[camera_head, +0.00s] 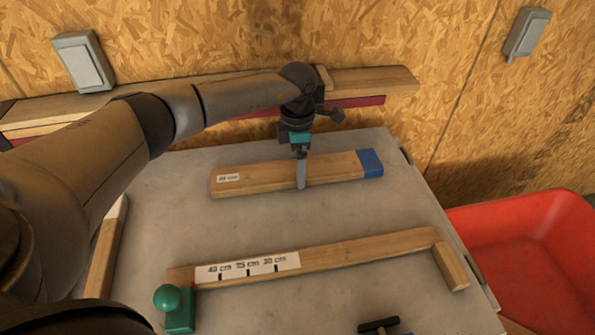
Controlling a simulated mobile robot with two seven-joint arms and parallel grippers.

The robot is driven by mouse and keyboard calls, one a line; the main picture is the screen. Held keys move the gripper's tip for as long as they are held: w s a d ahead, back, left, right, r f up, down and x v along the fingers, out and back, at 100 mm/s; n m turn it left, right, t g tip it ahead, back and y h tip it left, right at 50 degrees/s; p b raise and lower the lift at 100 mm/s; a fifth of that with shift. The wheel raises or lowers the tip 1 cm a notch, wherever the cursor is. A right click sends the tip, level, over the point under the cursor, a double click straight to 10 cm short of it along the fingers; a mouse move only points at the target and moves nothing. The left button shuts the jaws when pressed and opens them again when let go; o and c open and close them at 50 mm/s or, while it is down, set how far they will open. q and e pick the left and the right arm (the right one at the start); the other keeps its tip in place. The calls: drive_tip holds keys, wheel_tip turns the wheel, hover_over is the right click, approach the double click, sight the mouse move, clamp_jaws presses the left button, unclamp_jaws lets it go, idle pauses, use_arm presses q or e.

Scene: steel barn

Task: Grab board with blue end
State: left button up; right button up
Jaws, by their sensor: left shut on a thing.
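The board with the blue end (335,167) lies across the far part of the grey table in the head view. Its blue end (371,162) points right, and a small white label (228,178) sits near its left end. My left gripper (301,178) comes down from above at about the middle of the board. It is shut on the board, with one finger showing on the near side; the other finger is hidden. The board looks close to the tabletop; I cannot tell whether it touches. My right gripper is not in view.
A wooden measuring jig (370,249) with a marked scale (247,266) and a green knob (167,297) lies nearer on the grey table (330,215). Another board (106,245) is at the left. A red bin (530,262) stands right of the table. Planks lie along the chipboard wall.

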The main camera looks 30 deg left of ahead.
use_arm(q)
drive_tip(key=c, duration=0.6)
drive_tip(key=shift+r, duration=0.1)
drive_tip(key=shift+c, duration=0.2)
drive_tip(key=shift+r, duration=0.1)
